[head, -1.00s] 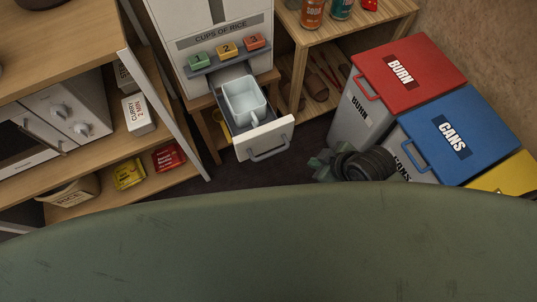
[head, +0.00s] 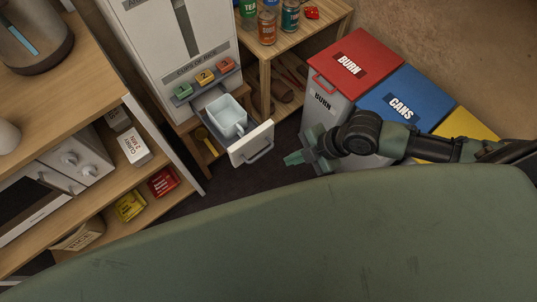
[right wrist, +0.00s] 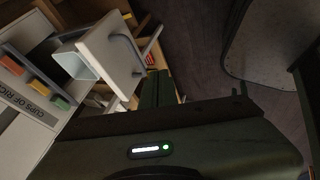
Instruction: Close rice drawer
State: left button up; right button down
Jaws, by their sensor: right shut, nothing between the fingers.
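The rice drawer (head: 248,148) is pulled open at the bottom of the white rice dispenser (head: 165,42). The drawer front has a grey bar handle. My right gripper (head: 290,159) is shut and empty, a little to the right of the drawer front and apart from it. In the right wrist view the drawer front (right wrist: 108,55) and its handle show at the upper left, past the dark green fingers (right wrist: 156,88). My left gripper is not in view.
Red, blue and yellow lidded bins (head: 355,65) stand at the right, under my right arm. A wooden shelf (head: 330,18) with cans is behind. A counter with a microwave (head: 50,180) and food boxes is at the left. Dark floor (head: 215,182) lies before the drawer.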

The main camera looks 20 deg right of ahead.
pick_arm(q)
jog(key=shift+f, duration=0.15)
pick_arm(e)
jog(key=w+a+f, duration=0.4)
jog(key=w+f, duration=0.1)
jog(key=f, duration=0.1)
jog(key=shift+w+a+f, duration=0.35)
jog(key=shift+a+f, duration=0.05)
